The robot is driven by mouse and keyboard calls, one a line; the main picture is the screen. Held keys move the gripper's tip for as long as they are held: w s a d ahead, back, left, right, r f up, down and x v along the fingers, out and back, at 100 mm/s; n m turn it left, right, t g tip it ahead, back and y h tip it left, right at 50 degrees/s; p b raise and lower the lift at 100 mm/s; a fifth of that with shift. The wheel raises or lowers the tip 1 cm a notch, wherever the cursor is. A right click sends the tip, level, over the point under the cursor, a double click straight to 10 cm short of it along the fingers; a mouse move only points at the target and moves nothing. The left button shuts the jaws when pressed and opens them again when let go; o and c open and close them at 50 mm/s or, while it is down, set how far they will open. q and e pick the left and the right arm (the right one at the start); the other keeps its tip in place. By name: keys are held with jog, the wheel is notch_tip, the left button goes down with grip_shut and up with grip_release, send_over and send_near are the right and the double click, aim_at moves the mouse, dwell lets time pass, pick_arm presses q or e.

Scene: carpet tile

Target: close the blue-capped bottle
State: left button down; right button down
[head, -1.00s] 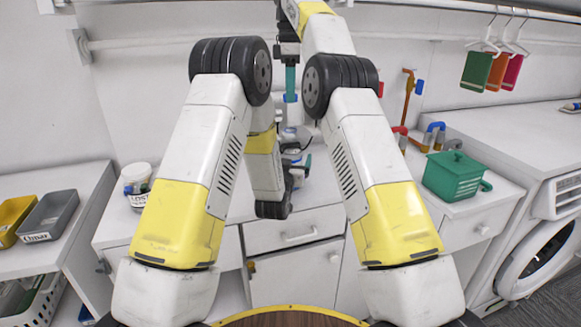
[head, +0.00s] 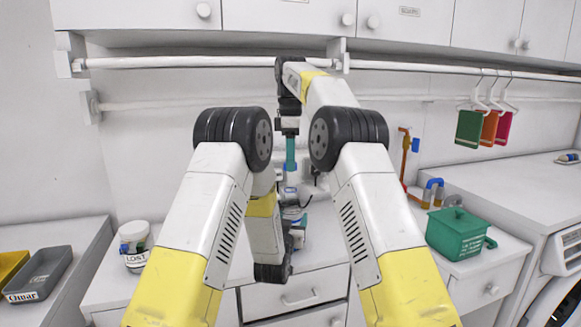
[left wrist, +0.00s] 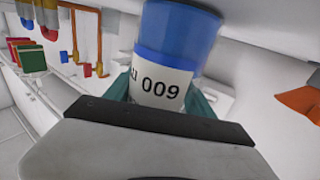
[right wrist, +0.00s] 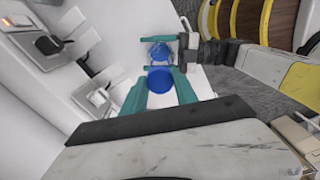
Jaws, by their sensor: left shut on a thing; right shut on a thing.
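The blue bottle, with a white label reading 009, shows large in the left wrist view (left wrist: 174,45). My left gripper (left wrist: 165,100) is shut on it, with teal fingers at its sides. In the right wrist view, my right gripper (right wrist: 160,88) is shut on a round blue cap (right wrist: 161,79). Beyond the cap, the bottle (right wrist: 158,52) sits between the left gripper's teal fingers. The cap and bottle look apart, but the exact gap is unclear. In the head view, the right gripper (head: 290,165) points down above the left gripper (head: 295,215). The bottle's mouth is hard to make out.
A white rail (head: 200,62) crosses behind my arms under the cupboards. A white tub (head: 135,243) stands left on the counter, and a green lidded box (head: 456,236) stands right. Grey tray (head: 40,272) is far left. Small cloths hang at right (head: 488,127).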

jog(key=shift+f, duration=1.35)
jog(key=shift+f, duration=0.1)
jog(key=shift+f, duration=0.8)
jog(key=shift+f, duration=0.55)
